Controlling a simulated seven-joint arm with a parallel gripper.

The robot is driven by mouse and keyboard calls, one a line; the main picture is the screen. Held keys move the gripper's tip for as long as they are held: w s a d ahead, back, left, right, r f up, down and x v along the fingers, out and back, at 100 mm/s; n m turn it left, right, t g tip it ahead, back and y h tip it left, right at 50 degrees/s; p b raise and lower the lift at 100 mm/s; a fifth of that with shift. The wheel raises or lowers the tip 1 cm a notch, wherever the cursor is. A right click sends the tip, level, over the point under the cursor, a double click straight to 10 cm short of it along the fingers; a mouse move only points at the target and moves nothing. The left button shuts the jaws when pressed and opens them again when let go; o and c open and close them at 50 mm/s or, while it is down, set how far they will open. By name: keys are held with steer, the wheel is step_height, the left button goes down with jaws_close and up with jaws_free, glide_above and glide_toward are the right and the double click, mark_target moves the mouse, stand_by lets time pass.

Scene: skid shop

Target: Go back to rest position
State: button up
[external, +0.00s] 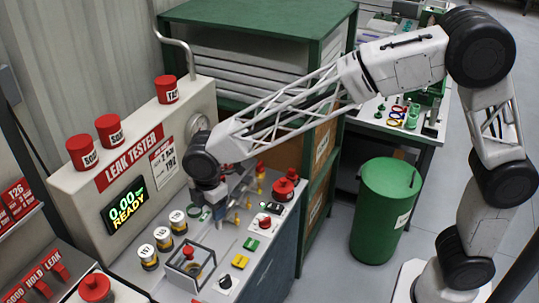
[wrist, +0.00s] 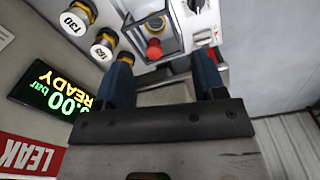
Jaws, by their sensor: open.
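My gripper (wrist: 167,84) shows in the wrist view with two blue fingers spread apart. Nothing sits between the fingers. In the external view my arm reaches from the right across to the leak tester (external: 130,155). My gripper (external: 215,208) points down over the tester's bench top, partly hidden by my wrist. The tester's green display (external: 128,204) reads "0.00 bar READY". It also shows upside down in the wrist view (wrist: 55,97).
Red buttons and yellow and green blocks lie to the right. A green cabinet (external: 335,35) rises behind my arm. A green bin (external: 385,210) stands on the floor.

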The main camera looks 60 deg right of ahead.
steer(key=s+d+r+m+t, duration=0.1)
steer(key=s+d+r+m, duration=0.35)
steer(key=s+d, duration=0.45)
steer(key=s+d+r+m, duration=0.45)
steer(key=s+d, duration=0.35)
steer(key=s, duration=0.3)
steer(key=s+d+f+m, duration=0.1)
steer(key=s+d+m, duration=0.2)
steer(key=s, duration=0.7)
steer(key=s+d+m+t, duration=0.1)
steer(key=s+d+m, duration=0.2)
steer(key=s, duration=0.7)
steer(key=shift+s+d+f, duration=0.2)
steer(key=shift+d+f, duration=0.15)
steer(key=shift+d, duration=0.55)
